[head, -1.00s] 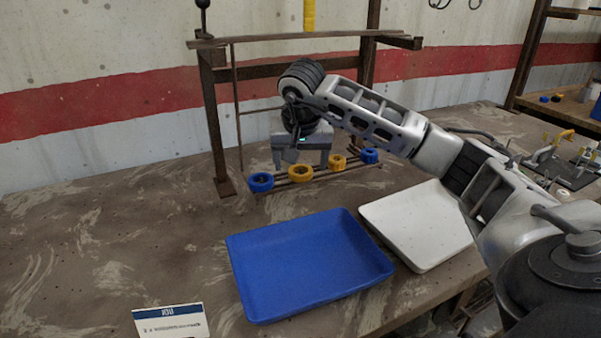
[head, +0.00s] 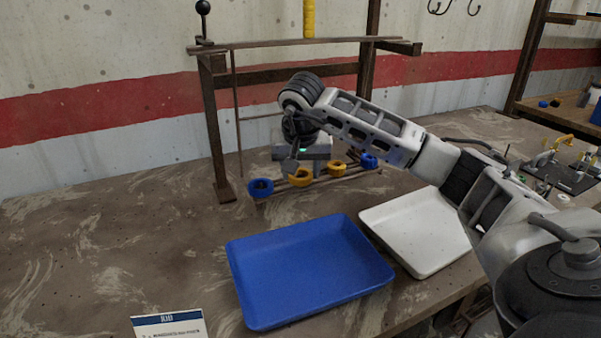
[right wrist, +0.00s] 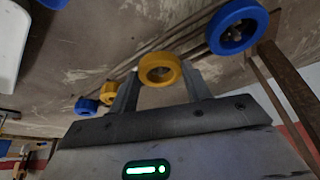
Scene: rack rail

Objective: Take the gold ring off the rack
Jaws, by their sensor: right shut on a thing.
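A gold ring (head: 300,184) sits at the rack's rods (head: 352,175), between a blue ring (head: 260,192) on its left and a smaller gold ring (head: 337,172). Another blue ring (head: 369,165) is at the right end. My right gripper (head: 303,168) reaches down over the larger gold ring. In the right wrist view this gold ring (right wrist: 160,82) lies between the two fingers of my right gripper (right wrist: 160,76), which is shut on it. Whether it is lifted clear of the rods I cannot tell. My left gripper is out of view.
A blue tray (head: 236,272) and a white tray (head: 412,268) stand in front of the rack. A brown metal frame (head: 216,135) rises around the rack. A card (head: 168,326) lies at the front. The table's left side is clear.

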